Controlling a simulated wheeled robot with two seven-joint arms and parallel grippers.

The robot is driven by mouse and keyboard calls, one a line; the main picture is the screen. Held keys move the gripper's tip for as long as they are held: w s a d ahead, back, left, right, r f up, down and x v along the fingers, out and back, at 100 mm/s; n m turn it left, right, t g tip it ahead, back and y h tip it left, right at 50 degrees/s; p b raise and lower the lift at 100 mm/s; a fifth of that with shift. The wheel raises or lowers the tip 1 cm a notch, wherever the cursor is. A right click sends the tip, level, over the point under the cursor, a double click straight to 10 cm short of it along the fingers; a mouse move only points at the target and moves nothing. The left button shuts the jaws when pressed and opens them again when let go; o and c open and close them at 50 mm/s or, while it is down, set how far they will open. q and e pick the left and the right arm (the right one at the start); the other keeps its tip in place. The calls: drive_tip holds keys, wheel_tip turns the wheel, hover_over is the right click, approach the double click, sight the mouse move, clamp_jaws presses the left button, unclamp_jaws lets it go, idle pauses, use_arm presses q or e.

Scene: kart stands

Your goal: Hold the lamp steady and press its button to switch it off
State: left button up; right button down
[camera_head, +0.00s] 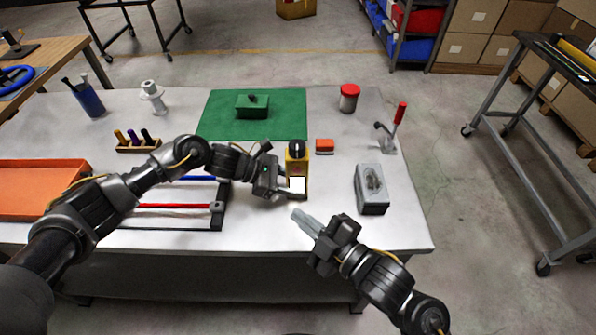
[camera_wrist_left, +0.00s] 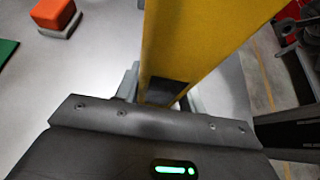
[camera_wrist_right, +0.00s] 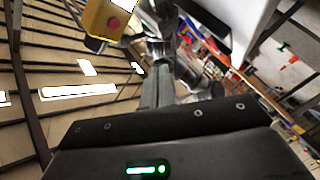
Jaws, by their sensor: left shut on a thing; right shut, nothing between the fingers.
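In the left wrist view the yellow body (camera_wrist_left: 195,40) sits between the fingers. My right gripper (camera_head: 299,217) is shut and empty, in front of the lamp and apart from it. In the right wrist view the lamp (camera_wrist_right: 97,18) shows at the upper left, with a red button (camera_wrist_right: 113,23) on its face, ahead of the shut fingers (camera_wrist_right: 158,88).
An orange block (camera_head: 324,146) lies just right of the lamp. A grey box (camera_head: 371,203) stands to the right, and a red-handled clamp (camera_head: 390,135) behind it. A black rack with coloured rods (camera_head: 217,212) lies left. A green mat (camera_head: 285,122) lies behind.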

approach(288, 171)
drive_tip(key=shift+s+a+x, duration=0.1)
drive_tip(key=shift+x, duration=0.65)
drive_tip(key=shift+s+a+x, duration=0.15)
drive_tip(key=shift+x, duration=0.55)
drive_tip(key=shift+s+a+x, duration=0.1)
drive_tip(key=shift+x, duration=0.65)
drive_tip(key=shift+w, duration=0.15)
idle(0.5)
drive_tip(key=shift+w, duration=0.35)
drive_tip(key=shift+w, duration=0.15)
idle(0.3)
drive_tip(key=shift+s, duration=0.65)
drive_tip(key=s, duration=0.6)
idle(0.3)
